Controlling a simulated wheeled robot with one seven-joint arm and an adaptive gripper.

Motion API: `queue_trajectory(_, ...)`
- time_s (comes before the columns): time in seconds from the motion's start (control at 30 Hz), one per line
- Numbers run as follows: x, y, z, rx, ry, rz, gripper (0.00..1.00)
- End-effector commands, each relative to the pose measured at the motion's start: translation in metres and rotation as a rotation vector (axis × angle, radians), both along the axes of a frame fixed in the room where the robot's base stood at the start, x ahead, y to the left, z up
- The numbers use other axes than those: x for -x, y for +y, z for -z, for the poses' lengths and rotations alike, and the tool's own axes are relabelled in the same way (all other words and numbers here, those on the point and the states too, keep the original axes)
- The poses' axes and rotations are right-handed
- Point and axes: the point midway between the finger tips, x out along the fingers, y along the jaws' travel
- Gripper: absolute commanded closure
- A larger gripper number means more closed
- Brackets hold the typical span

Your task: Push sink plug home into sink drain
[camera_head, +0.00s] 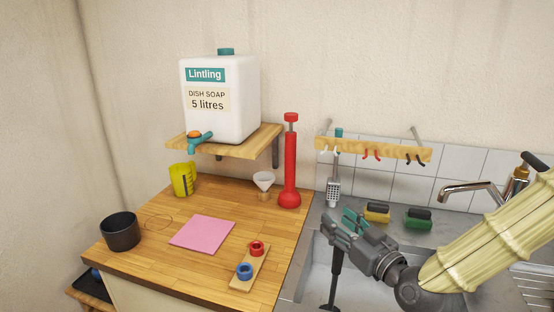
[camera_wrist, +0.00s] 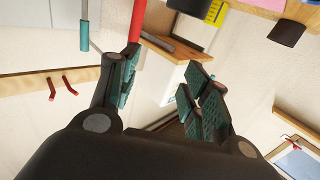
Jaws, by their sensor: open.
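My gripper (camera_head: 350,222) is open above the left part of the grey sink (camera_head: 375,288), and its teal pads show. In the wrist view my gripper (camera_wrist: 160,88) has its two fingers apart with nothing between them. A dark upright rod (camera_head: 336,264) shows just below my gripper at the left side of the sink; I cannot tell what it is or whether it touches the gripper. I cannot make out the sink plug for certain in either view. The sink drain is not visible; my arm and gripper cover part of the basin.
A hook rail (camera_head: 375,149) with a hanging grater (camera_head: 333,192) is behind the gripper. Two sponges (camera_head: 377,212) and a tap (camera_head: 470,187) stand behind the sink. A red pump (camera_head: 290,165) stands left on the wooden counter (camera_head: 205,275), near a small rack (camera_head: 250,268).

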Motion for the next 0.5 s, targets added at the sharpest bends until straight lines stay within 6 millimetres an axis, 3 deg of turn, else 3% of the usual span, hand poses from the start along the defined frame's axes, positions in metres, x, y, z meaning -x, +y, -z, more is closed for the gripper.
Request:
queue_trajectory(0.43, -0.002, 0.007, -0.012, -0.002, -0.002, 0.005, 0.53)
queue_trajectory(0.5, -0.005, 0.011, -0.023, -0.001, 0.0, 0.008, 0.53)
